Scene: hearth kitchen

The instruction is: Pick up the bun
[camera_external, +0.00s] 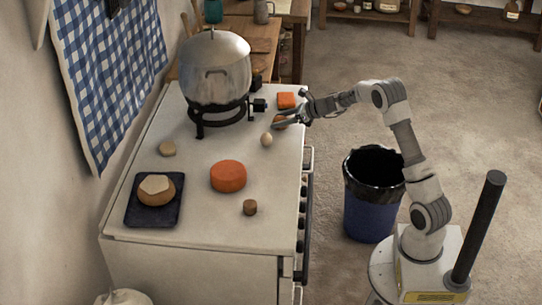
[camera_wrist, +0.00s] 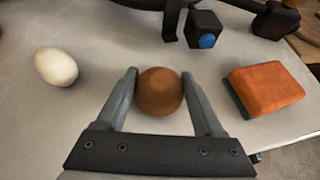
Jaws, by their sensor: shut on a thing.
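The bun (camera_wrist: 160,91) is a round brown ball between the two fingers of my gripper (camera_wrist: 160,90) in the wrist view. The fingers touch it on its left and right sides, and my gripper is shut on it. In the external view the bun (camera_external: 280,121) shows as a small orange-brown patch at my gripper (camera_external: 277,121), near the right edge of the white stove top. The fingers partly hide it there. I cannot tell whether it rests on the surface or is slightly above it.
A white egg (camera_wrist: 56,67) lies left of the bun. An orange sponge (camera_wrist: 266,87) lies to its right. A metal pot (camera_external: 215,70) stands on a black burner behind.

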